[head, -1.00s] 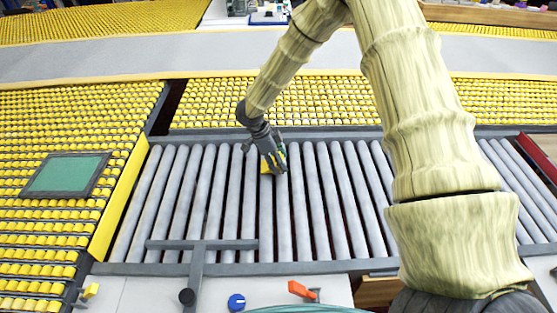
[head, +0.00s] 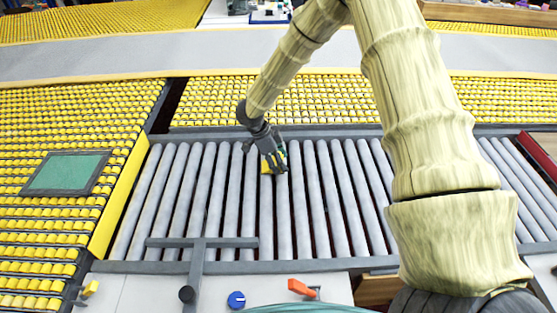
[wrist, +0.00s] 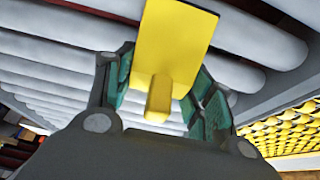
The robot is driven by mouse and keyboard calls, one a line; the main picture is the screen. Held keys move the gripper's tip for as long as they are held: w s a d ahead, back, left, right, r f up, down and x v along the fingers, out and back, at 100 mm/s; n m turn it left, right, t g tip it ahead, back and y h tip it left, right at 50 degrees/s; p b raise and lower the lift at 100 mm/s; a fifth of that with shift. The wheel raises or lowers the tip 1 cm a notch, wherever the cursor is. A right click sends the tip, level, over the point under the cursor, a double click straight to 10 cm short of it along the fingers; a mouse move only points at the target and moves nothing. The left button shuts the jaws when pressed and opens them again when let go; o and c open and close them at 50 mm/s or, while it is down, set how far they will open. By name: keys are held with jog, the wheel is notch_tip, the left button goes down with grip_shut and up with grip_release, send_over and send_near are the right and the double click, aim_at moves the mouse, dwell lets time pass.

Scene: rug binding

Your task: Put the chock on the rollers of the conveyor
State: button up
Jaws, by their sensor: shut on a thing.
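The chock (wrist: 172,48) is a yellow block with a short stub, seen large between the fingers in the wrist view. My gripper (wrist: 160,95) is shut on it, with teal-lined fingers on either side. In the head view the yellow chock (head: 266,164) shows partly behind my gripper (head: 273,163), over the grey rollers of the conveyor (head: 215,205). The chock is at or just above the rollers; I cannot tell whether it touches them.
A grey T-shaped bar (head: 203,244) stands at the conveyor's near edge. A blue knob (head: 236,301) and an orange lever (head: 301,289) sit on the front panel. Yellow roller beds (head: 75,125) lie left and behind. Rollers left and right of my gripper are clear.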

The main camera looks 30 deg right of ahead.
aim_at(266, 165)
jog(key=o, duration=1.2)
jog(key=v, duration=1.2)
